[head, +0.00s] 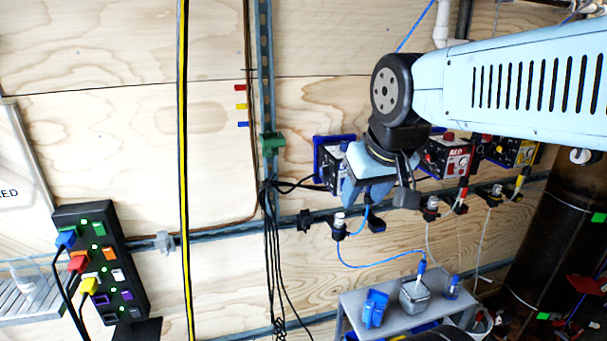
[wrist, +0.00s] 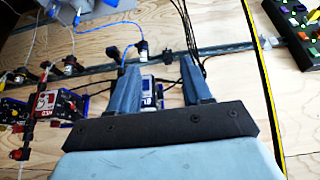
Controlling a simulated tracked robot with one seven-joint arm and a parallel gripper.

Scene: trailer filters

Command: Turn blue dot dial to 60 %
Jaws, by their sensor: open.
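A blue-framed box (head: 330,158) with a dark front is on the plywood wall, just left of my gripper in the head view. It also shows in the wrist view (wrist: 148,93), behind and between my fingers and partly hidden by the gripper. I cannot make out a blue dot or a dial setting on it. My gripper (head: 376,192) is open and empty in front of the wall, overlapping the box's right side in the head view. In the wrist view its two blue fingers (wrist: 160,72) stand apart.
A metal rail with valves and hoses (head: 430,208) runs below. A grey shelf (head: 395,305) stands lower. A black socket strip (head: 100,260) is at left. Dark cables (head: 273,230) hang nearby.

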